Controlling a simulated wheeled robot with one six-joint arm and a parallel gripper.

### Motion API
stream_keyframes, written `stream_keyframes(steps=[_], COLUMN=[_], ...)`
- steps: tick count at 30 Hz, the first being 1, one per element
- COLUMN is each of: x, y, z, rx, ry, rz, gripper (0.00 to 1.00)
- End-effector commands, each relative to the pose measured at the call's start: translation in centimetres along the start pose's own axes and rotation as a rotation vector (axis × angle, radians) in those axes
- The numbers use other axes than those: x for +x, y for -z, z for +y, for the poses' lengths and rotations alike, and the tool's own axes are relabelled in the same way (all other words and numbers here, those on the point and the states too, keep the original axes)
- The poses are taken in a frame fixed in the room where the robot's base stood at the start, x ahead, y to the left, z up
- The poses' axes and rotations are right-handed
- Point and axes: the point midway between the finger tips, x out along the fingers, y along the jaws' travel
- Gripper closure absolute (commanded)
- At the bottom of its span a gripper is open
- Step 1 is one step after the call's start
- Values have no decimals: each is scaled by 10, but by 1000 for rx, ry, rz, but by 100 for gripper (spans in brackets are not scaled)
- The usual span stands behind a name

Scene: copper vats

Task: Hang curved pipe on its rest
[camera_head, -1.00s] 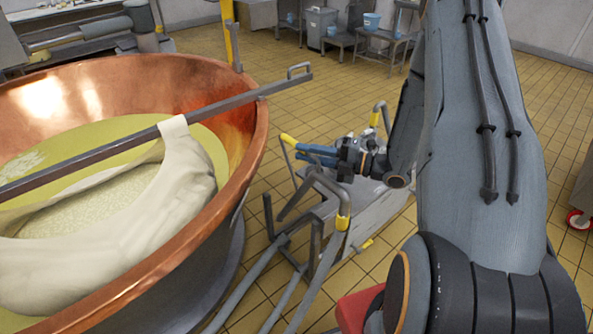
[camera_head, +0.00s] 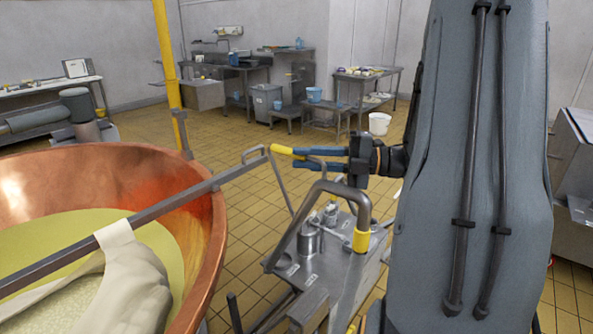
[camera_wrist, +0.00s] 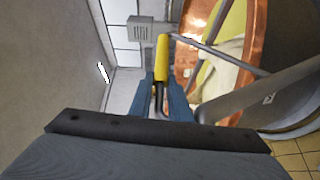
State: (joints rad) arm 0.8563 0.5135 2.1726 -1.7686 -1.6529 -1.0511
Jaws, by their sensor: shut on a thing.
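My gripper (camera_head: 298,160) has blue fingers and is shut on the curved pipe, whose yellow end (camera_head: 284,150) sticks out past the fingertips. A thin grey length of the pipe slopes down below it, in front of the cart. In the wrist view, the yellow part (camera_wrist: 162,55) points away from my gripper (camera_wrist: 158,82), and a dark bent part shows between the fingers. My gripper is above the metal cart (camera_head: 325,262), right of the copper vat. I cannot tell which part is the pipe's rest.
The copper vat (camera_head: 212,225) fills the lower left. A bar (camera_head: 165,207) with draped cloth (camera_head: 125,280) crosses it, its handle end close to the yellow tip. A thick bent tube (camera_head: 322,188) with a yellow band rises from the cart.

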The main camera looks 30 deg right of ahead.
Motion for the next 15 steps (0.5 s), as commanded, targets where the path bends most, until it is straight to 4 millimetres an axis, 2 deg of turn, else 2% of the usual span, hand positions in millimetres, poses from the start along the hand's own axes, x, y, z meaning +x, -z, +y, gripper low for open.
stream_keyframes(steps=[5,15], x=[0,6], y=[1,-6], z=[-1,-28], rx=[1,4], ry=[-2,2], rz=[1,0], gripper=[100,100])
